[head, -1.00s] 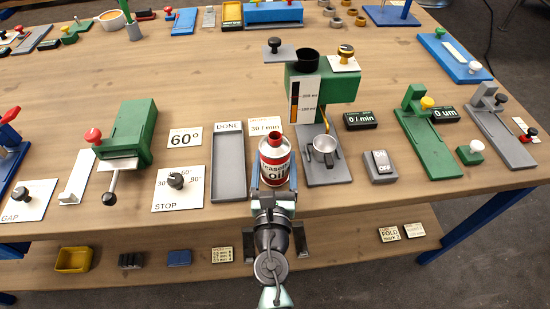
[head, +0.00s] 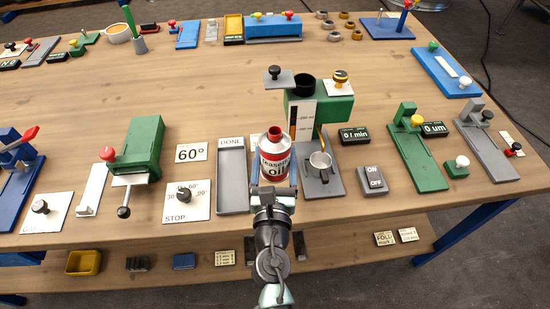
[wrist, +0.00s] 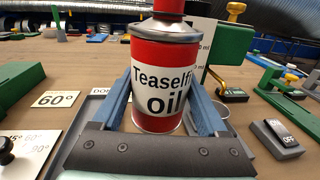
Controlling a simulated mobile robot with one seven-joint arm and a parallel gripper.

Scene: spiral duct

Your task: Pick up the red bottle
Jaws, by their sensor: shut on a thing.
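The red bottle (head: 273,158) is a red and white can with a narrow red neck, labelled "Teaselfi oil" as far as I can read. It stands upright between the blue fingers of my gripper (head: 272,180), near the front edge of the table. In the wrist view the red bottle (wrist: 165,75) fills the middle, with a blue finger on each side. My gripper (wrist: 165,112) is shut on it. Whether its base is clear of the tabletop is hard to tell.
A grey DONE tray (head: 232,180) lies just left of the bottle. A green dispenser (head: 325,105) with a metal cup (head: 320,165) stands close to the right. A grey ON/OFF switch (head: 372,180) is farther right. Open wood lies behind the bottle.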

